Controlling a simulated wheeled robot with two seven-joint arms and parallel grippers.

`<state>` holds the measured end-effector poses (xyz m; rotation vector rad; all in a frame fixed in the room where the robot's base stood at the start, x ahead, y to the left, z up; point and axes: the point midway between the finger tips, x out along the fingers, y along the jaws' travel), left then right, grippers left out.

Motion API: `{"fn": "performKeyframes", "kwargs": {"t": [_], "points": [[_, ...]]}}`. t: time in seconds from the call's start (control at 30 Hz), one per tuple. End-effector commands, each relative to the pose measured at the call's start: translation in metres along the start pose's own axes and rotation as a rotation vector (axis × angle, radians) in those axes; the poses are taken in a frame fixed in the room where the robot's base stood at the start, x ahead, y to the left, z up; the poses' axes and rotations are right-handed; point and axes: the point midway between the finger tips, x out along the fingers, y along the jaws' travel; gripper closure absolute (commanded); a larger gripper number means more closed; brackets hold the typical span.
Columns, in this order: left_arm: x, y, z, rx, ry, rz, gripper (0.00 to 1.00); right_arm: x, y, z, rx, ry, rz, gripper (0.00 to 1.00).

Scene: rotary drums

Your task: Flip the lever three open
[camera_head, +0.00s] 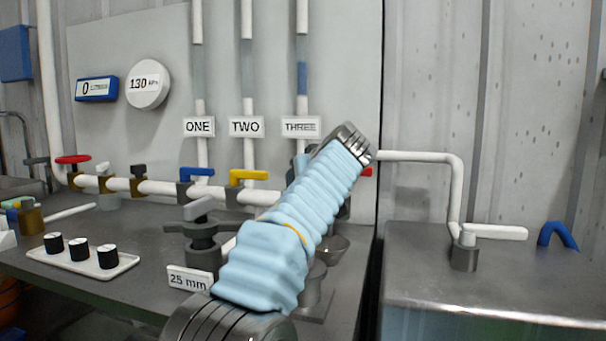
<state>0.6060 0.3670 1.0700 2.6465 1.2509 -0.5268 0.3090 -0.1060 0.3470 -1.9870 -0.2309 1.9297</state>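The THREE label (301,127) hangs on the grey back panel, below a vertical pipe with a clear section that shows blue inside. A small red piece (367,171), possibly the end of lever three, shows just right of my sleeved arm. The rest of that valve is hidden behind the arm. My arm in its light-blue sleeve rises from the bottom centre and leans right, up to a metal wrist joint in front of the pipe. I cannot tell which arm it is. No gripper fingers show clearly, so whether they touch the lever is hidden.
A blue lever (197,172) sits under ONE and a yellow lever (248,176) under TWO. A round gauge (148,84) reads 130. A grey knob valve (203,238) stands left of the arm. A white tray (82,262) holds black cylinders. A white-handled valve (465,248) stands right.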

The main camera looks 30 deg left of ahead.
Motion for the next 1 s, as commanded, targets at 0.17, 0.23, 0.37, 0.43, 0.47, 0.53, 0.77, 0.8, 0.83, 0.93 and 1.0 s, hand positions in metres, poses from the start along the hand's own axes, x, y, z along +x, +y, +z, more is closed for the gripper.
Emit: {"fn": "performKeyframes", "kwargs": {"t": [0.17,0.23,0.37,0.43,0.47,0.53,0.77,0.8,0.83,0.93,1.0], "points": [[0.0084,0.0003,0.0004,0.0,-0.001,0.001,0.51,-0.002,-0.0009,0.0,0.0,0.0,0.0,0.51],[0.0089,0.0003,0.0006,0.0,-0.001,0.001,0.51,-0.0018,-0.0008,0.0,0.0,0.0,0.0,0.51],[0.0087,0.0003,0.0006,0.0,0.0,0.001,0.51,-0.0017,-0.0008,0.0,-0.001,0.0,0.0,0.51],[0.0087,0.0003,0.0006,0.001,0.0,0.001,0.59,-0.0017,-0.0008,0.0,0.0,0.0,0.0,0.51],[0.0086,0.0003,0.0006,0.001,0.0,0.001,0.63,-0.0017,-0.0008,0.0,0.0,0.0,0.0,0.51],[0.0085,0.0003,0.0006,0.001,0.0,0.001,0.74,-0.0017,-0.0008,0.0,0.0,0.0,0.0,0.51],[0.0084,0.0003,0.0005,0.001,0.0,0.001,1.0,-0.0017,-0.0008,0.0,0.0,0.0,0.0,0.51],[0.0084,0.0003,0.0005,0.001,0.0,0.001,1.0,-0.0017,-0.0008,0.0,0.0,0.0,0.0,0.51],[0.0084,0.0003,0.0004,0.001,0.0,0.001,1.0,-0.0017,-0.0008,0.0,0.0,0.0,0.0,0.51],[0.0084,0.0002,0.0005,0.001,0.0,0.001,1.0,-0.0016,-0.0007,0.0,0.0,0.0,0.0,0.51],[0.0086,-0.0003,0.0008,0.002,0.0,0.004,1.0,-0.0008,-0.0004,0.0,0.0,0.0,0.0,0.51]]}}
